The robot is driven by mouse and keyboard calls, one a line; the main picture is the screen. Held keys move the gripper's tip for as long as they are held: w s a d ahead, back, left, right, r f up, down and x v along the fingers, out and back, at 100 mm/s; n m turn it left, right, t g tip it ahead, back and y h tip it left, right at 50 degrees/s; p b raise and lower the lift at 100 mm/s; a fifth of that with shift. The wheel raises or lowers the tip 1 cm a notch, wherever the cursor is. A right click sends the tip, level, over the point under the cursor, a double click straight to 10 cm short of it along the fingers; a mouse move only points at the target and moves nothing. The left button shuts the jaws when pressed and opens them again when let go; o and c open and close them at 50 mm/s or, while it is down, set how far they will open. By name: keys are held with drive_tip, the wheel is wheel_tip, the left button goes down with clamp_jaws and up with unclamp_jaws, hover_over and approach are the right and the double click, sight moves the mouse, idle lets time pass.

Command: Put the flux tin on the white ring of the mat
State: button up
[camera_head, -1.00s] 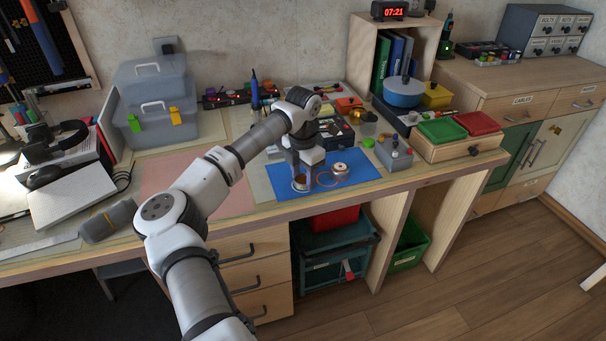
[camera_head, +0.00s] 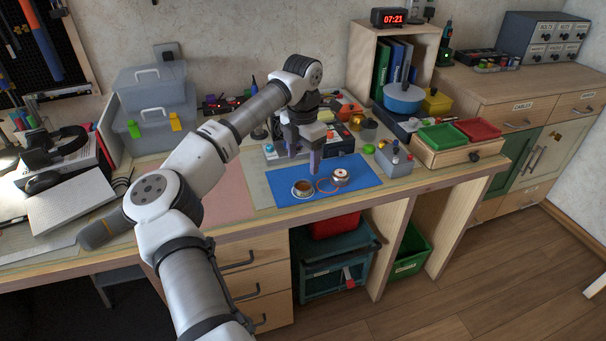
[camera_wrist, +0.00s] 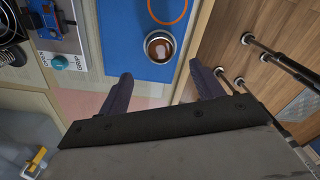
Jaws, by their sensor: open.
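The flux tin (camera_head: 302,188), a small round silvery tin with a brown top, stands upright on the near left part of the blue mat (camera_head: 368,172). In the wrist view the tin (camera_wrist: 160,46) shows from above, ahead of my fingers and apart from them. I cannot tell the mat's white ring from the tin's pale rim, so the tin may hide it. An orange ring (camera_head: 324,187) is visible on the mat just right of the tin. My gripper (camera_head: 301,155) is open and empty, raised above the mat behind the tin.
A pale spool (camera_head: 341,175) stands on the mat right of the orange ring. A grey box with knobs (camera_head: 394,159) stands right of the mat. A dark case and small parts crowd the bench behind. The pink sheet (camera_head: 226,196) at left is clear.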

wheel_tip(320, 180, up, 4)
drive_tip(key=shift+d, duration=0.1)
